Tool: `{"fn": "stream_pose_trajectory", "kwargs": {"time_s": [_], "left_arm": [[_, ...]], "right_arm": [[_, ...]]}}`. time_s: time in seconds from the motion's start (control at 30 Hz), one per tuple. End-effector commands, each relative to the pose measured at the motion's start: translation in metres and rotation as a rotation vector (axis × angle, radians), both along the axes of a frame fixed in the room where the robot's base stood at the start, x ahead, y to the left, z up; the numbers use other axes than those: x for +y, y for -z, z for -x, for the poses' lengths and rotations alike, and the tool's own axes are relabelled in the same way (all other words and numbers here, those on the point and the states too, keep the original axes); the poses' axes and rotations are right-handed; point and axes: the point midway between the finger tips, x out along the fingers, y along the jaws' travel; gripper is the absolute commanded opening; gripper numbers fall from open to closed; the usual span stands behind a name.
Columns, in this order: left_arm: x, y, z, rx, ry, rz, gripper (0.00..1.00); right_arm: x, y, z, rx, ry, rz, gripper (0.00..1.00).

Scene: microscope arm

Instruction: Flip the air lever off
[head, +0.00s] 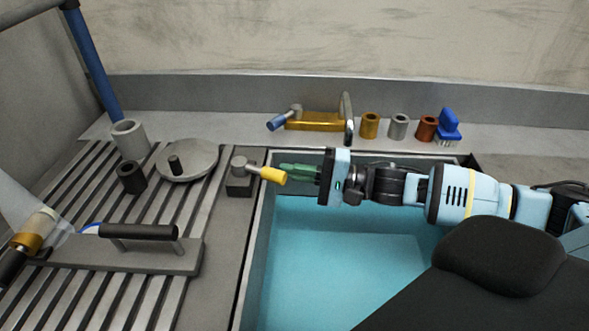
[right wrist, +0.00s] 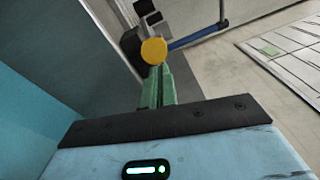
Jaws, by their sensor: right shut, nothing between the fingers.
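A lever with a yellow handle (head: 272,175) stands on a dark grey block (head: 241,184) at the basin's left corner, its handle pointing right. A second lever with a blue handle (head: 276,123) sits on a brass valve body (head: 315,122) on the back ledge. No label shows which one is the air lever. My right gripper (head: 284,168) is shut and empty, its green fingers beside the yellow handle. In the right wrist view the round yellow handle end (right wrist: 154,51) is just beyond the fingertips (right wrist: 157,68); I cannot tell whether they touch. My left gripper is out of view.
The blue basin (head: 340,260) lies below my right arm. A slatted rack (head: 75,215) at the left holds a grey disc (head: 198,161), cups and a black-handled plate (head: 120,256). Several cylinders and a blue brush (head: 449,125) line the back ledge. A pale cone leaves a brass nozzle (head: 35,228).

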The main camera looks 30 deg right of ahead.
Motion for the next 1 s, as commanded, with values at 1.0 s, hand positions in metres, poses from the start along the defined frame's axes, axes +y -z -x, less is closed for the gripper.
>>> {"fn": "stream_pose_trajectory", "kwargs": {"time_s": [1.0], "left_arm": [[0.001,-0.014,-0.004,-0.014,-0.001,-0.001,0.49]], "right_arm": [[0.005,0.0,0.004,-0.004,0.057,-0.005,0.0]]}}
